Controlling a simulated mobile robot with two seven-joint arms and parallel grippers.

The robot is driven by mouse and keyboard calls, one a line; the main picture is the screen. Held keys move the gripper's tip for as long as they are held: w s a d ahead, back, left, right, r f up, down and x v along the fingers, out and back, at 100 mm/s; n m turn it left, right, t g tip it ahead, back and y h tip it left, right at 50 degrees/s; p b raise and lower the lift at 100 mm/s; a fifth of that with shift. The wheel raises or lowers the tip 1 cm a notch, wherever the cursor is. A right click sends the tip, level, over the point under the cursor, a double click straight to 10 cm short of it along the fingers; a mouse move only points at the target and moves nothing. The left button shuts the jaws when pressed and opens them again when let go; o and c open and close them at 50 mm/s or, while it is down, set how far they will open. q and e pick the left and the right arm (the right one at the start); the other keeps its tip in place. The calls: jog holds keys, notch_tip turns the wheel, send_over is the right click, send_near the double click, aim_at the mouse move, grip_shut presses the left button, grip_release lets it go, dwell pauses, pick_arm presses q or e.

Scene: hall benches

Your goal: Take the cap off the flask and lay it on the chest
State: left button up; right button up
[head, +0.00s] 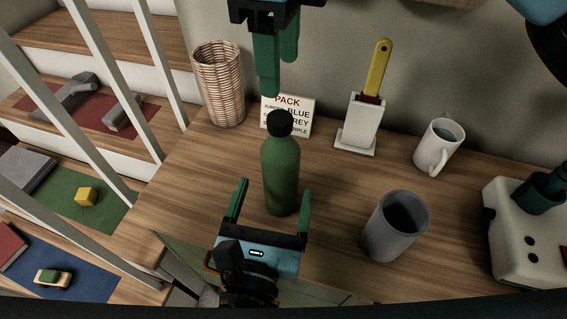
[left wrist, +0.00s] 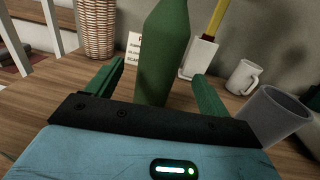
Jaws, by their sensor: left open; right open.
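A green flask (head: 281,175) with a black cap (head: 280,123) on it stands upright on the wooden top of the chest (head: 335,190). My left gripper (head: 274,186) is open, low in front, with one finger on each side of the flask. The left wrist view shows the flask (left wrist: 163,50) between the open fingers, with gaps at both sides; its cap is out of that view. My right gripper (head: 276,79) is open and empty, pointing down just above the cap.
A wicker basket (head: 219,85), a sign (head: 298,128) and a white holder with a yellow-handled brush (head: 364,122) stand behind. A white mug (head: 438,148), a grey cup (head: 395,225) and a white device (head: 522,235) stand right. Stairs with railings (head: 75,110) lie left.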

aim_at(282, 162)
jog(key=shift+s, duration=0.2)
pick_arm(q)
jog(key=shift+x, duration=3.8)
pick_arm(e)
jog(key=shift+w, duration=0.1)
pick_arm(q)
grip_shut()
pick_arm(e)
jog(key=m, duration=0.7)
jog(key=shift+m, duration=0.4)
jog(key=m, duration=1.2)
jog(key=shift+m, duration=0.3)
jog(key=m, duration=0.6)
jog(key=shift+m, duration=0.3)
